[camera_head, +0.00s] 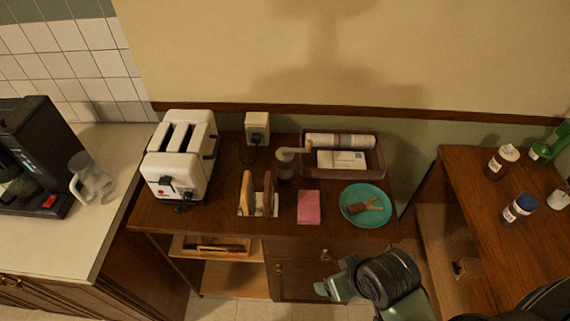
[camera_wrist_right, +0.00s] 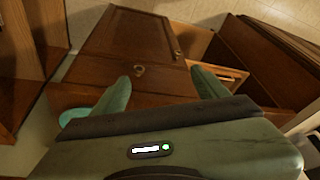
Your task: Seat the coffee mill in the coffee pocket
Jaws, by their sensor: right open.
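The coffee mill (camera_head: 285,166), a dark grey cylinder with a crank arm and a pale knob on top, stands upright on the brown wooden counter (camera_head: 225,212). It is at or just beside the left end of a dark wooden tray (camera_head: 372,173); I cannot tell whether it is inside. No coffee pocket can be clearly made out. My right gripper (camera_head: 327,288) is in front of the counter, well away from the mill. In the right wrist view its green fingers (camera_wrist_right: 163,88) are apart with nothing between them. My left gripper is not in view.
The tray holds stacked cups (camera_head: 340,140) and a white box (camera_head: 342,160). A toaster (camera_head: 182,155), toast rack (camera_head: 258,203), pink cloth (camera_head: 308,207) and teal plate (camera_head: 378,217) crowd the counter. Bottles (camera_head: 502,161) stand on the right table. A cabinet door (camera_wrist_right: 128,45) fills the wrist view.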

